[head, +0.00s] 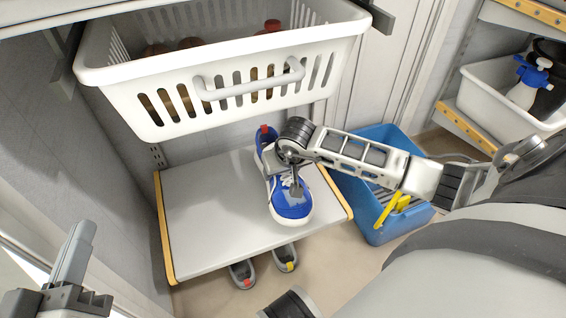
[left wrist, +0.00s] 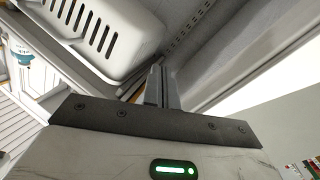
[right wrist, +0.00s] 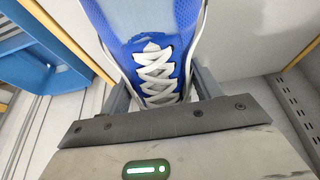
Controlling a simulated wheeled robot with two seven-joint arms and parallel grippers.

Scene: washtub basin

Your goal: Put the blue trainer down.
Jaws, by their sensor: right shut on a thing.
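The blue trainer (head: 290,204) has white laces, a white sole and a red heel tab. It is over the grey shelf board (head: 205,215), toe towards me. I cannot tell whether its sole touches the board. My right gripper (head: 290,172) is shut on the trainer around its laced part. In the right wrist view the laces of the trainer (right wrist: 160,72) show between the fingers. My left gripper (head: 75,255) is at the lower left, empty and away from the trainer. Its fingers (left wrist: 160,85) look together in the left wrist view.
A white slotted basket (head: 225,80) hangs above the board's back. Dark shoes (head: 243,272) stand on the floor under its front edge. A blue crate (head: 375,205) with a yellow item is to the right. The board's left half is clear. A white tub (head: 500,95) sits far right.

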